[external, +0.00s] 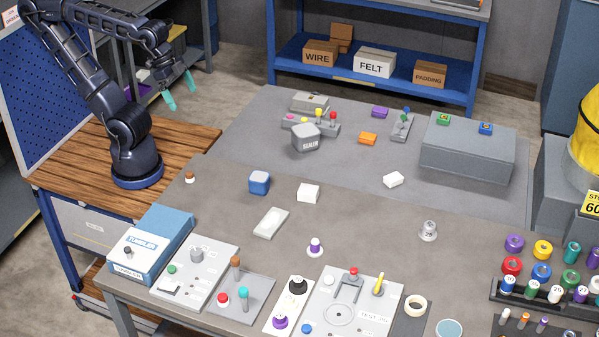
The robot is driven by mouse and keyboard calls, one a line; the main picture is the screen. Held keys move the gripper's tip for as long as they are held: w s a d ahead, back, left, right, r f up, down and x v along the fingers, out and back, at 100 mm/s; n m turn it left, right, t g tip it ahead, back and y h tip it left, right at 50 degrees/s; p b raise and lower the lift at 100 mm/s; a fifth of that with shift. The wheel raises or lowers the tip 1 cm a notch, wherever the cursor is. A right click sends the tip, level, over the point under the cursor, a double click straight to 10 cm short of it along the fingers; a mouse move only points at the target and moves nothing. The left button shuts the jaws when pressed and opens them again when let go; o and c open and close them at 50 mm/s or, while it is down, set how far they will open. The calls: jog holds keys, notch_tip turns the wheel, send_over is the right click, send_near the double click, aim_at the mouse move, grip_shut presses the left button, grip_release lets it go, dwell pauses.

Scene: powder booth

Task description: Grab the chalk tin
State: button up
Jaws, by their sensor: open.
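My gripper (180,91), with teal fingertips, hangs open and empty at the upper left. It is apart from everything on the grey table. No label that reads chalk shows, so I cannot tell which thing is the chalk tin. Small box-like things on the table are a blue rounded block (259,182), a white block (308,193), a pale flat oblong (270,222), a small white piece (393,180) and a grey block marked SEALER (305,137). All lie to the right of my gripper and below it in the picture.
A blue TUMBLER box (150,245) and panels with knobs line the front edge. A large grey box (467,147) stands at the back right. Coloured spools (514,243) crowd the right. The table's middle right is mostly clear around a small weight (428,231).

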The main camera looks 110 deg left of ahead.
jog(key=c, duration=0.4)
jog(key=shift+w, duration=0.1)
jog(key=m+g+h, duration=0.4)
jog(key=m, duration=1.3)
send_over(259, 176)
jog(key=a, duration=0.3)
jog(key=f, duration=1.8)
jog(key=shift+s+d+f, duration=0.1)
jog(key=shift+s+f, duration=0.05)
jog(key=shift+s, duration=0.15)
jog(key=shift+w+f+h, duration=0.15)
jog(key=shift+f+h, duration=0.15)
jog(key=shift+f, duration=0.25)
jog(key=shift+x, duration=5.05)
